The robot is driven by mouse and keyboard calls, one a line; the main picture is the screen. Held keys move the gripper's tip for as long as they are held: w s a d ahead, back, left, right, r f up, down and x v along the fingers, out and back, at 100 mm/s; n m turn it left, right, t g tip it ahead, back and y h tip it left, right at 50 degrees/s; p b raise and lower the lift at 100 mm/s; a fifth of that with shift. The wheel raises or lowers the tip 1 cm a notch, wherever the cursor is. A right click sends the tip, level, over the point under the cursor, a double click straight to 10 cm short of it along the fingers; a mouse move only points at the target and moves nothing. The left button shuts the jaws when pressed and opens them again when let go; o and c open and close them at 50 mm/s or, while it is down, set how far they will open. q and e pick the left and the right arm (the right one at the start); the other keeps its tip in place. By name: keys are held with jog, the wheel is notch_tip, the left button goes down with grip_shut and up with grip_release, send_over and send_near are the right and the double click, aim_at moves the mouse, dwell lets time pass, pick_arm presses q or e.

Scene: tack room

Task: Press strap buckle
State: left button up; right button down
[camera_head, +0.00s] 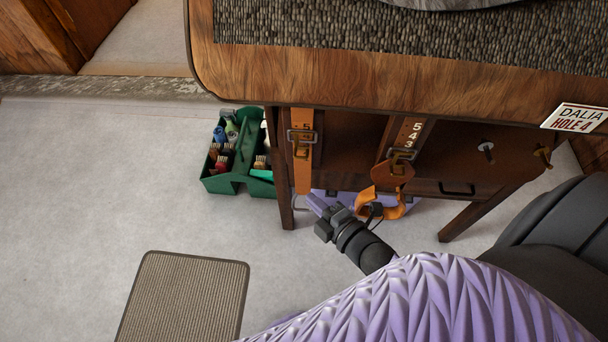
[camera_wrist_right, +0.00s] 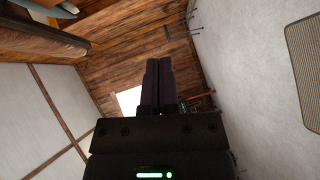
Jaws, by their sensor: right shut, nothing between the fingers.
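Two tan straps hang at the front of the wooden stand in the head view. The left strap (camera_head: 302,175) hangs straight down and carries a metal buckle (camera_head: 300,137). The right strap (camera_head: 411,130) has numbers on it, a metal buckle (camera_head: 402,154) and an orange loop (camera_head: 385,211) below. My right gripper (camera_head: 312,201) is low in front of the stand, below the left strap's end and left of the orange loop. Its fingers (camera_wrist_right: 159,62) are together and empty in the right wrist view. No buckle can be made out in that view. My left gripper is not in view.
The wooden top (camera_head: 290,75) with a dark woven pad overhangs the straps. A green tote (camera_head: 225,184) with brushes and bottles stands left of the stand leg (camera_head: 280,180). A ribbed mat (camera_head: 185,300) lies on the pale floor. A name sign (camera_head: 575,117) is at right.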

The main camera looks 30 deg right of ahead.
jog(key=f+v, duration=0.1)
jog(key=v, duration=0.5)
jog(key=shift+f, duration=0.4)
jog(key=shift+s, duration=0.1)
